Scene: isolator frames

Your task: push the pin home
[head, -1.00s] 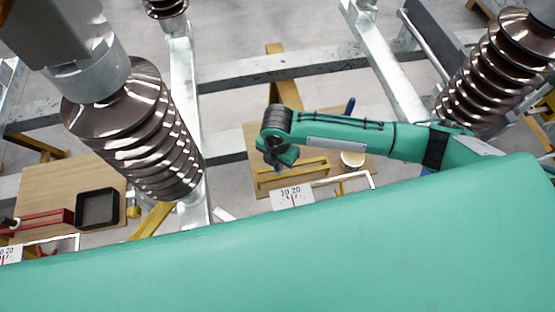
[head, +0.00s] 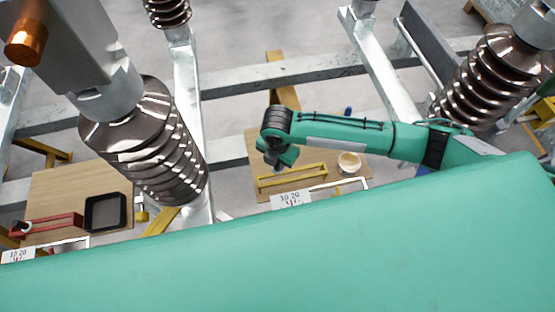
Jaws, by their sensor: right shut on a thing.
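My right arm (head: 345,130) reaches in from the right, and its gripper (head: 280,165) points down over the wooden board in the middle. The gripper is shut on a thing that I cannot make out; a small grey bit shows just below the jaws. It is just above the far left end of a yellow bracket (head: 292,176) on the board. I cannot pick out the pin for sure. My left gripper is out of view.
Brown ribbed insulators stand at left (head: 150,150) and right (head: 485,80) on a galvanised frame (head: 290,72). The middle board (head: 255,140) holds a round pale tub (head: 349,163). The left board (head: 75,185) holds a black tray (head: 105,212) and a red tool (head: 50,224).

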